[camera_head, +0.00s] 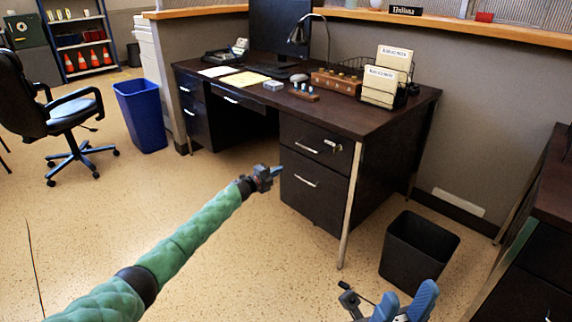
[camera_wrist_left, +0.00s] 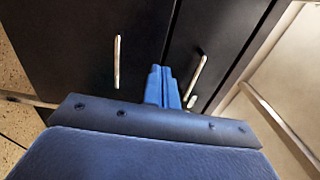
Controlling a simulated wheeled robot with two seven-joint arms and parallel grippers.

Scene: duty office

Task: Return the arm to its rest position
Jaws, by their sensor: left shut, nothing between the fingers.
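My left arm, in a green sleeve, reaches in from the lower left in the head view. Its gripper (camera_head: 277,171) is shut and empty, close to the front of the dark desk's drawer unit (camera_head: 312,160). In the left wrist view the blue fingers (camera_wrist_left: 162,86) are together, with dark drawer fronts and two metal handles (camera_wrist_left: 117,62) beyond them. Whether the fingertips touch the drawer front cannot be told. My right gripper (camera_head: 406,300) is at the bottom right, its two blue fingers apart with nothing seen between them.
A black waste bin (camera_head: 418,252) stands right of the desk (camera_head: 360,116), near my right gripper. Another dark cabinet (camera_head: 530,270) is at the right edge. A blue bin (camera_head: 140,115) and an office chair (camera_head: 60,110) stand at the left.

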